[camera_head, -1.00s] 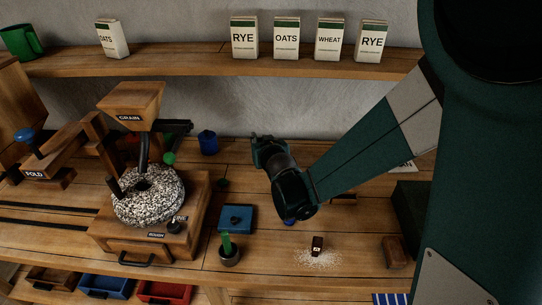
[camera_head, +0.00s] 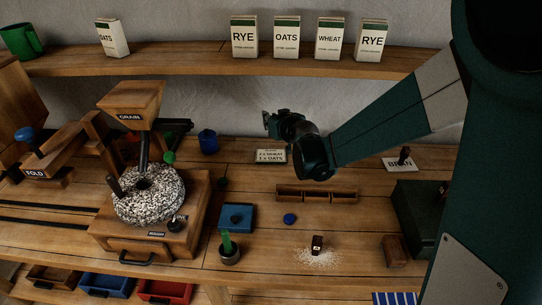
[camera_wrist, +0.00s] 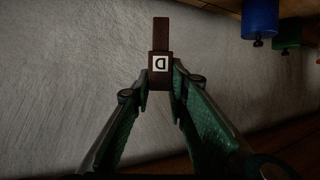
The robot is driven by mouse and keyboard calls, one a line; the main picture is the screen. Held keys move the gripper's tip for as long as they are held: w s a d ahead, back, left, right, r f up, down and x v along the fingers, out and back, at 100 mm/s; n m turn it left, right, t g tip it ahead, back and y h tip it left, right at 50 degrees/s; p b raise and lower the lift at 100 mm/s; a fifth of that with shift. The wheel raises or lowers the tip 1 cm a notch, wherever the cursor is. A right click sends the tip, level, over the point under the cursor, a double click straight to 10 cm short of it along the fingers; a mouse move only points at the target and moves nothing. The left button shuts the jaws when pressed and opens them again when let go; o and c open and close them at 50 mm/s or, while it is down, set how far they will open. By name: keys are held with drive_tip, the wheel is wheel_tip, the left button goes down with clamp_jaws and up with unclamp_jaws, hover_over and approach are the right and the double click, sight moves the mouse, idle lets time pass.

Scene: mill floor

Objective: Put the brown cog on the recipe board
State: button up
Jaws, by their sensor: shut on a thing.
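A dark brown cog (camera_wrist: 161,66) with a square face lettered like a D and a narrow shank is gripped between the two fingers of my gripper (camera_wrist: 161,84) in the wrist view. In the head view my gripper (camera_head: 271,123) is raised above the back of the bench, and the held cog is too small to make out. The recipe board (camera_head: 271,156), a small pale card reading about WHEAT and OATS, is at the back of the bench, below my gripper. Another dark brown cog (camera_head: 317,242) stands on a patch of flour. A further dark one (camera_head: 404,154) stands by the BRAN label.
The grain mill (camera_head: 146,236) and blue canister (camera_head: 208,142) stand left. A dark green box (camera_head: 418,216) stands right. The shelf (camera_head: 190,63) runs above.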

drive_tip(key=shift+f+b, duration=0.8)
drive_tip(key=shift+f, duration=2.35)
drive_tip(key=shift+f+b, duration=0.5)
drive_tip(key=shift+f, duration=1.35)
drive_tip(key=shift+f, duration=0.15)
drive_tip(key=o, duration=0.8)
drive_tip(key=shift+s+r, duration=0.1)
drive_tip(key=shift+r, duration=0.15)
drive_tip(key=shift+p+v, duration=1.25)
drive_tip(key=shift+v, duration=4.65)
